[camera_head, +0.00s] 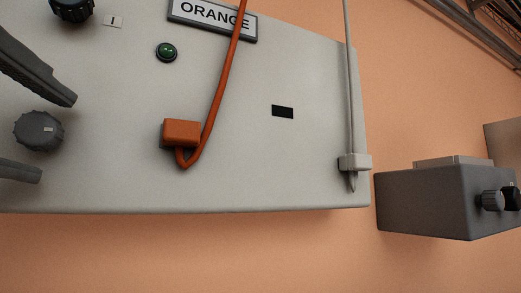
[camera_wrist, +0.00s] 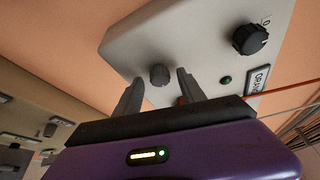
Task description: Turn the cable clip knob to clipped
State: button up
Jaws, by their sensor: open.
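A round grey knob (camera_head: 38,131) with a small light mark sits on the pale grey panel (camera_head: 275,165), at the left of the head view. No label reading clipped is visible, so I cannot tell its setting. My gripper (camera_head: 56,138) is open, with one dark finger above the knob and one below it. In the wrist view the knob (camera_wrist: 160,74) shows between the tips of my gripper (camera_wrist: 160,78), with gaps on both sides. I see no contact. A white clip (camera_head: 355,162) holds a thin pale cable at the panel's right edge.
A black knob (camera_head: 72,9) and a green button (camera_head: 167,51) are on the panel. An orange cable (camera_head: 222,90) runs to an orange plug (camera_head: 181,133), right of the grey knob. A dark grey box (camera_head: 425,200) with knobs stands right of the panel.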

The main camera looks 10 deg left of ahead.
jog(key=s+d+b, duration=0.1)
jog(key=s, duration=0.6)
jog(key=shift+s+r, duration=0.25)
jog(key=shift+r, duration=0.1)
jog(key=shift+d, duration=0.1)
